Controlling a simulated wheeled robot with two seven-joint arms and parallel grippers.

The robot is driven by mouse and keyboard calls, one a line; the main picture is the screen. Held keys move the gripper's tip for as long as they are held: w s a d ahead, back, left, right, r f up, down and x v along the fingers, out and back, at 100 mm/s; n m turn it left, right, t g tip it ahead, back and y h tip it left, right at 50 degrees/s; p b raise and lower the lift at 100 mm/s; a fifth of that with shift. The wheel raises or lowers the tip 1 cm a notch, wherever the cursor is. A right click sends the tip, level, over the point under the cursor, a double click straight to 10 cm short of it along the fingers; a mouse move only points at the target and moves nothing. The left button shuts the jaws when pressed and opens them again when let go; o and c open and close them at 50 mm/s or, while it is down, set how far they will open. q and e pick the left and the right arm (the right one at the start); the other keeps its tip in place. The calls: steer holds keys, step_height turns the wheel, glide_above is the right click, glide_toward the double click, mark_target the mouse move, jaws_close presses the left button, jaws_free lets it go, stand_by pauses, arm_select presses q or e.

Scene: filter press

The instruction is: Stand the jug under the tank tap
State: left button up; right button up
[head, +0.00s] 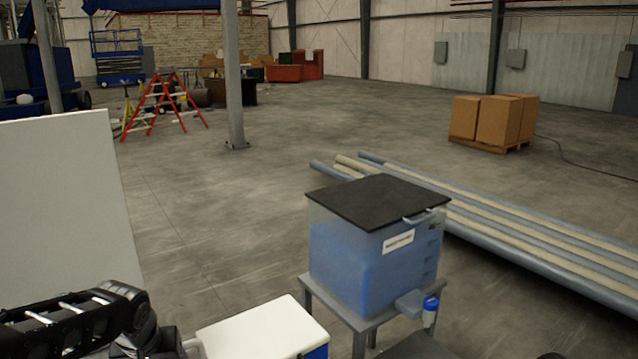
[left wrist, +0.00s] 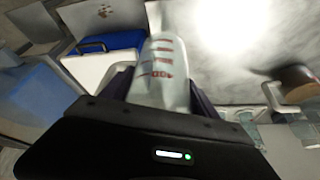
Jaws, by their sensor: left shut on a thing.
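The tank (head: 372,262), a clear box of blue liquid with a black lid, stands on a grey stand in the head view. The head view shows my left arm at the lower left, but I cannot make out the jug there. My right gripper is not in view.
A cooler with a white lid (head: 262,328) and blue body is left of the tank stand; it also shows in the left wrist view (left wrist: 108,42). A pale panel (head: 62,210) stands at the left. Long pipes (head: 520,235) lie behind the tank.

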arm_select(q)
steer(key=d+f+m, duration=0.1)
steer(key=d+f, duration=0.2)
steer(key=d, duration=0.3)
steer(key=d+f+m+h, duration=0.1)
steer(key=d+f+m, duration=0.1)
steer(key=d, duration=0.5)
steer(key=shift+x, duration=0.85)
steer(key=shift+w+a+r, duration=0.1)
steer(key=shift+w, duration=0.05)
stand_by(0.5)
